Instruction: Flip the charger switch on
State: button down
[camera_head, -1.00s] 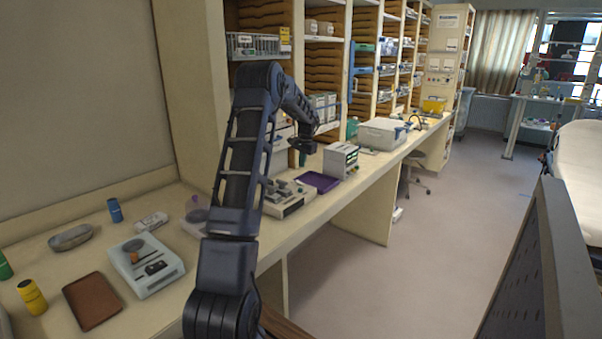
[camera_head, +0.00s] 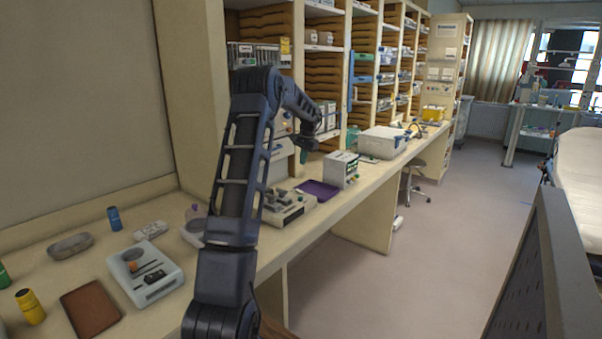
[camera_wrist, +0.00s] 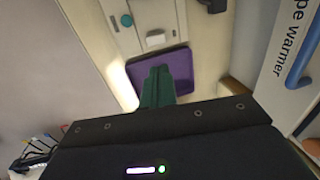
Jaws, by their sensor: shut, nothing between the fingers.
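My gripper (camera_head: 304,156) hangs at the end of my arm above the bench, behind a low cream device (camera_head: 290,207). Its green fingers (camera_wrist: 158,86) are together and empty in the wrist view, over a purple tray (camera_wrist: 178,66). The tray also shows in the head view (camera_head: 318,190). What seems to be the same cream device (camera_wrist: 170,17) shows at the top of the wrist view, with a round teal button (camera_wrist: 127,20) and a small pale raised part (camera_wrist: 155,38). I cannot tell which device is the charger or read a switch position.
A warmer (camera_wrist: 290,60) with a blue handle (camera_wrist: 306,55) stands at the right of the wrist view. A white tray-like unit (camera_head: 146,274) and a brown pad (camera_head: 90,308) lie nearer. Shelves line the wall; floor is open right.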

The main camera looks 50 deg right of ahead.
aim_at(297, 189)
dwell(0.3)
jog(key=w+f, duration=0.1)
jog(key=f, duration=0.3)
jog(key=w+f, duration=0.1)
jog(key=f, duration=0.4)
jog(key=w+f, duration=0.1)
jog(key=f, duration=0.3)
jog(key=shift+f, duration=0.35)
jog(key=shift+w, duration=0.1)
